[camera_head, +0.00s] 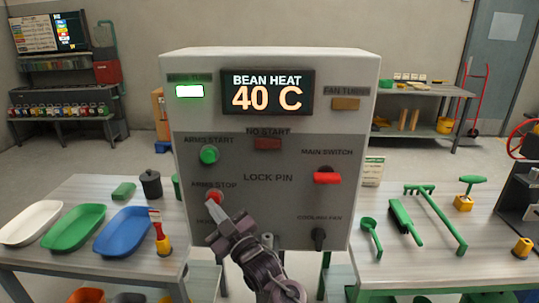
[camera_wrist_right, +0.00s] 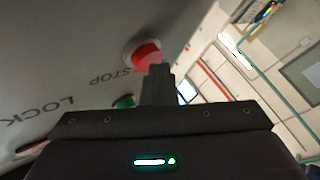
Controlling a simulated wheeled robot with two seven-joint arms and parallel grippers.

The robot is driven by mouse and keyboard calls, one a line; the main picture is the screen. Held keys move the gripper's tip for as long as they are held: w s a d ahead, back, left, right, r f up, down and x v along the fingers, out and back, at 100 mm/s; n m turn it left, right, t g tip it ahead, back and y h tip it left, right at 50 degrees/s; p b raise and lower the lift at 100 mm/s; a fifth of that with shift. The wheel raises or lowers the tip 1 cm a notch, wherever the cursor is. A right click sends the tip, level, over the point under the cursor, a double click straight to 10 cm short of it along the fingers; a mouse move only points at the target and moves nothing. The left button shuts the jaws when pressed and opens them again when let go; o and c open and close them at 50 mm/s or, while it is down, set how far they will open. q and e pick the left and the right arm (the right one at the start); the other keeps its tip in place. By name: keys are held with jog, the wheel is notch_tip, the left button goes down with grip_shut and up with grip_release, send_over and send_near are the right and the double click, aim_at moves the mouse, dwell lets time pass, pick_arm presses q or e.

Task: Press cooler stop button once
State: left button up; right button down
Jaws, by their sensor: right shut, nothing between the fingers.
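A grey control box (camera_head: 270,225) stands in the middle of the head view. The red button labelled ARMS STOP (camera_head: 214,196) is on its left side, below the green ARMS START button (camera_head: 209,155). My right gripper (camera_head: 214,212) is shut and empty, with its tips at the red button, partly covering it. In the right wrist view the closed fingers (camera_wrist_right: 157,78) overlap the lower edge of the red button (camera_wrist_right: 146,53); I cannot tell whether they touch it. The label ends in STOP there. My left gripper is not in view.
The box also carries a red main switch (camera_head: 327,178), a black cooling fan knob (camera_head: 319,238) and a display reading BEAN HEAT 40 C (camera_head: 268,93). Side tables hold a blue tray (camera_head: 123,232) at left and a green brush (camera_head: 401,218) at right.

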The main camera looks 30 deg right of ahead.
jog(key=shift+s+a, duration=0.1)
jog(key=shift+s, duration=0.15)
jog(key=s+a+p, duration=0.2)
jog(key=s+a, duration=0.1)
jog(key=s, duration=0.2)
jog(key=shift+a, duration=0.2)
dwell(0.3)
jog(key=shift+f, duration=0.1)
dwell(0.6)
